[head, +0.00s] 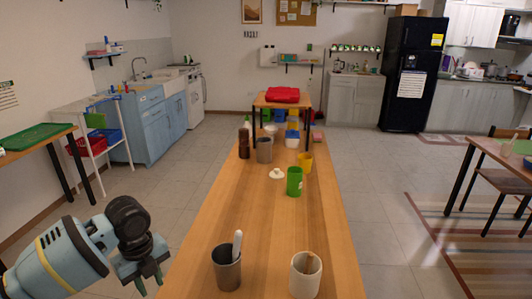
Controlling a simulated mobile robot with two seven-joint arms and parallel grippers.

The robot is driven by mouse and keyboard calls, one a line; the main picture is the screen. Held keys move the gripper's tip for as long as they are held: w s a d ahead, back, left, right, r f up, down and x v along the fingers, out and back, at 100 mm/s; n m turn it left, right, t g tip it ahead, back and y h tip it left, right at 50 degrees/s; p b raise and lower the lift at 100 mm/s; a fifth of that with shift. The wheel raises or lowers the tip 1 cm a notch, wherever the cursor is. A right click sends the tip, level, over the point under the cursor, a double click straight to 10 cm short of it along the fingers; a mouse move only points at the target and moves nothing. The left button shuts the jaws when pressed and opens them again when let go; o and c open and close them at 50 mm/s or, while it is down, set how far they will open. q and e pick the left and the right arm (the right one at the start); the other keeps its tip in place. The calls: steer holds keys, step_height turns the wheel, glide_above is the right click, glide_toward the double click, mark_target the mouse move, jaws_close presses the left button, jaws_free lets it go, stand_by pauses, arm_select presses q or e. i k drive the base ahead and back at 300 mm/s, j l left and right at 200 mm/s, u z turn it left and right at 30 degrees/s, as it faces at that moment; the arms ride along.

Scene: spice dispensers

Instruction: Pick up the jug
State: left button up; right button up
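No thing here is clearly marked as the jug. Candidates on the long wooden table (222,205) are a green container (294,182), a yellow cup (305,163) just behind it, and a grey vessel (264,150) farther back. A dark grey metal cup (227,272) with a pale utensil stands at the near left, and a white cup (305,278) with something inside at the near right. My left gripper (151,281) hangs left of the table's near end, apart from everything, fingers spread and empty. My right gripper is not in view.
A brown bottle (244,143) and a small white lidded thing (276,173) also stand on the table. A raised shelf with a red item (283,95) is at the far end. The table's middle stretch, between near cups and green container, is clear.

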mark_target(264, 151)
steer(key=l+u, duration=0.1)
steer(key=l, duration=1.65)
steer(key=l+u, duration=0.1)
steer(key=l, duration=0.3)
steer(key=i+l, duration=0.15)
steer(key=l, duration=0.25)
steer(key=i+l+u, duration=0.1)
steer(key=l, duration=0.2)
steer(key=i+l, duration=0.15)
steer(key=l, duration=0.15)
steer(key=i+l+u, duration=0.15)
steer(key=l, duration=0.15)
steer(key=i+l+u, duration=0.25)
steer(key=i+l, duration=0.45)
steer(key=i+l+u, duration=0.25)
steer(key=i+l, duration=0.6)
steer(key=i+l+u, duration=0.1)
steer(key=i, duration=0.3)
steer(key=i+l+u, duration=0.1)
steer(key=i, duration=0.3)
steer(key=i+l+u, duration=0.1)
steer(key=i+l, duration=0.2)
steer(key=i+j, duration=0.1)
steer(key=i, duration=0.3)
steer(key=i+j, duration=0.1)
steer(key=i, duration=0.35)
